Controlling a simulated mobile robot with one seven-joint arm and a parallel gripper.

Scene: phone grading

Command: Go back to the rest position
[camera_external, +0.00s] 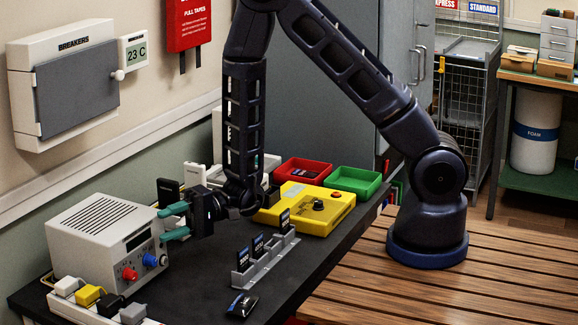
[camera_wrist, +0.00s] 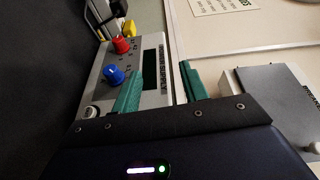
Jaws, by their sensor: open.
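My gripper (camera_external: 175,222) has green fingers that stand apart with nothing between them. In the external view it is above the dark bench, at the right end of the white power supply (camera_external: 108,236), pointing left. I cannot tell if a finger touches the power supply. In the wrist view the gripper (camera_wrist: 160,92) shows both green fingers spread, with the power supply's front panel (camera_wrist: 150,55) and its red and blue knobs to the left. My dark arm rises from its round base at the right and bends down to the bench.
On the bench (camera_external: 190,290) are a grey rack (camera_external: 265,262) with several phones, a dark device (camera_external: 242,304) before it, a yellow box (camera_external: 310,212), a red bin (camera_external: 303,170) and a green bin (camera_external: 352,181). A plug strip (camera_external: 100,302) lies at front left. A breaker box (camera_external: 75,95) hangs on the wall.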

